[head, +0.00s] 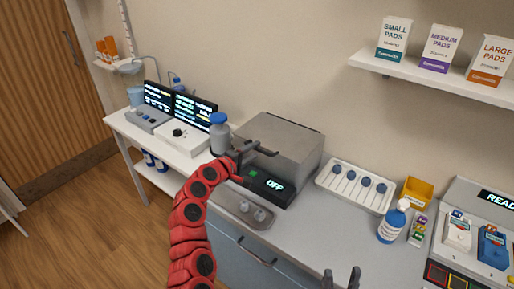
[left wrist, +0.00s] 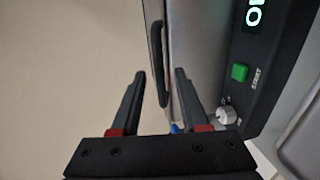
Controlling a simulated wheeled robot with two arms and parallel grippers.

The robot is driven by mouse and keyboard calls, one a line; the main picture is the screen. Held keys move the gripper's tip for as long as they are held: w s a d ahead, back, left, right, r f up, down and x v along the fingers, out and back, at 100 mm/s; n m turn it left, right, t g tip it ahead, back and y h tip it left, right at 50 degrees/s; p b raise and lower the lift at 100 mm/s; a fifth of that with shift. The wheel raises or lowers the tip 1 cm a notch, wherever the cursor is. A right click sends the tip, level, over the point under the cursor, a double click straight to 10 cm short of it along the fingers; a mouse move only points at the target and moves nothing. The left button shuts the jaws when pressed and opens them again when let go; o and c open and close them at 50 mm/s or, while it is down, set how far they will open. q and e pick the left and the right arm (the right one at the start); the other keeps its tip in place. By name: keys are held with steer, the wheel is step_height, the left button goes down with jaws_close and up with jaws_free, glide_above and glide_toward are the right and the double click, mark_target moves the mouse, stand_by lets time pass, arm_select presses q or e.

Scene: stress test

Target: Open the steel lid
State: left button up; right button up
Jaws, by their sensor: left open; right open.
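The steel lid (head: 285,132) is the grey boxy top of a machine in the middle of the head view, and it looks shut. My left gripper (head: 268,150) is open at the lid's front left. In the left wrist view, a dark bar handle (left wrist: 157,50) on the steel lid (left wrist: 205,50) lies between the two spread fingers of my left gripper (left wrist: 158,90). I cannot tell if the fingers touch it. My right gripper (head: 341,278) is open and empty at the bottom edge of the head view, away from the lid.
A blue-capped bottle (head: 219,130) stands left. A white tray (head: 350,188) and a blue pump bottle (head: 393,222) stand right. A shelf (head: 430,78) hangs above right.

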arm_select(q)
steer(key=shift+x, duration=1.2)
jaws_close()
stand_by(0.7)
